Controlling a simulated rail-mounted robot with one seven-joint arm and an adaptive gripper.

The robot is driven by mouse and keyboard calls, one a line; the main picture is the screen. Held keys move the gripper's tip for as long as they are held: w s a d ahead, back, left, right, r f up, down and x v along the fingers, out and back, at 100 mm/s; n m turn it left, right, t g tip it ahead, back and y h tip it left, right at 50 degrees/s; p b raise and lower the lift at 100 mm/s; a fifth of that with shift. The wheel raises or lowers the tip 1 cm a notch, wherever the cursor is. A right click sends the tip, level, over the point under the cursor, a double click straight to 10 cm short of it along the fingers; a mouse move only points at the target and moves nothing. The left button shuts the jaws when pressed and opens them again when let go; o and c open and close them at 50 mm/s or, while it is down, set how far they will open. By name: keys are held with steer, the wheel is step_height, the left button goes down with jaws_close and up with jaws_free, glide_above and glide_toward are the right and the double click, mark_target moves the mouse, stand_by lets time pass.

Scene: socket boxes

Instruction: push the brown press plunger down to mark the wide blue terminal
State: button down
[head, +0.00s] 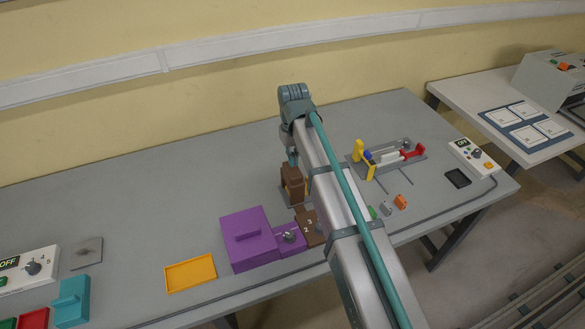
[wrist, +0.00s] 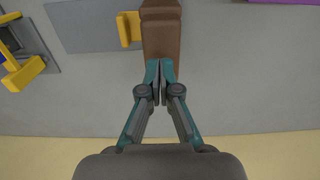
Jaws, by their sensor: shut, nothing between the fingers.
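The brown press (head: 292,190) stands upright on the grey table, left of my arm. In the wrist view its brown top (wrist: 161,30) lies just beyond my fingertips. My gripper (wrist: 160,75) is shut and empty, with its tips at the near edge of the brown part. In the head view my gripper (head: 293,158) is just above the press; I cannot tell whether it touches. A blue piece (head: 368,156) sits in the rack with yellow uprights, right of my arm; I cannot tell if it is the wide blue terminal. The inside of the press is hidden.
A purple box (head: 246,238) and a brown numbered block (head: 309,228) stand in front of the press. A yellow tray (head: 190,273) lies front left. Small green, grey and orange pieces (head: 400,201) lie right of my arm. The table's back left is clear.

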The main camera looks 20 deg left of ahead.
mark_target(293, 169)
steer(key=shift+f+b, duration=0.3)
steer(key=shift+f, duration=0.4)
steer(key=shift+f, duration=0.35)
steer(key=shift+f, duration=0.45)
steer(key=shift+r, duration=0.1)
stand_by(0.3)
steer(key=shift+r+p, duration=1.6)
steer(key=shift+r, duration=1.3)
